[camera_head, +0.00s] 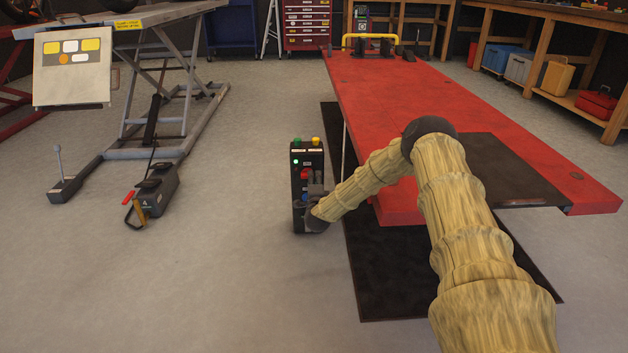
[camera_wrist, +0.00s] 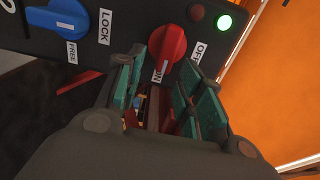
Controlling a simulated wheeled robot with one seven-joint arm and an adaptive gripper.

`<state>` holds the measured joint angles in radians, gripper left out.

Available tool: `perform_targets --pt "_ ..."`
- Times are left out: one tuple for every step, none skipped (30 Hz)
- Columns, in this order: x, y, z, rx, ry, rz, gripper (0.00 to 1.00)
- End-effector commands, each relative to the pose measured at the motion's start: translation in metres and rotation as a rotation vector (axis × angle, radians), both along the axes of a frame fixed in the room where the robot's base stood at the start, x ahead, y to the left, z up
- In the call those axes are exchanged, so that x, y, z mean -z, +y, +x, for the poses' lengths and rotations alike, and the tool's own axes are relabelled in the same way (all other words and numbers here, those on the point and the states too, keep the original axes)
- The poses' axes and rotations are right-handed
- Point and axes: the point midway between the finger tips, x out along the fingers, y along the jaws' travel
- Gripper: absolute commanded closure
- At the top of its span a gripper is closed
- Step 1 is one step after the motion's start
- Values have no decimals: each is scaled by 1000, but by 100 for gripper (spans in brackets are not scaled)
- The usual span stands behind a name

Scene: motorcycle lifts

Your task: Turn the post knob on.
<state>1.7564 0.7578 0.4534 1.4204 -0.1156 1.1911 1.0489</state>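The black control post (camera_head: 297,213) stands left of the red lift. A red knob (camera_wrist: 168,46) is on its panel, between the ON label (camera_wrist: 160,72) and the OFF label (camera_wrist: 197,52). The red knob also shows small in the head view (camera_head: 304,174). A green lamp (camera_wrist: 224,22) is lit beside it. My gripper (camera_wrist: 160,72) is open, with its green-padded fingers either side of the knob's near end. I cannot tell whether a pad touches it. In the head view my gripper is dark and partly hidden against the post.
A blue knob (camera_wrist: 62,17) with LOCK and FREE labels is on the same panel. The red lift platform (camera_head: 385,88) is behind my arm. A pedal unit (camera_head: 155,190) lies on the floor at left. Open floor (camera_head: 220,260) is left of the post.

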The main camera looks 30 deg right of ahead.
Motion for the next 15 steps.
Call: perform_targets --pt "-1 5 -7 -1 0 2 62" --pt "-1 7 -12 -1 0 2 62" --pt "0 12 -18 -1 1 3 62" --pt "0 15 -23 -1 0 2 62" --pt "0 18 -28 -1 1 3 62" --pt "0 21 -35 -1 0 2 62" --pt "-1 24 -39 -1 0 2 62" --pt "0 27 -44 -1 1 3 62" --pt "0 31 -50 0 0 1 62" --pt "0 34 -54 -1 1 2 62" --pt "0 36 -58 -1 0 1 62" --pt "0 39 -63 -1 1 2 62" --pt "0 41 -67 -1 1 2 62" --pt "0 43 -70 0 0 1 62" --pt "0 45 -74 0 0 1 62"
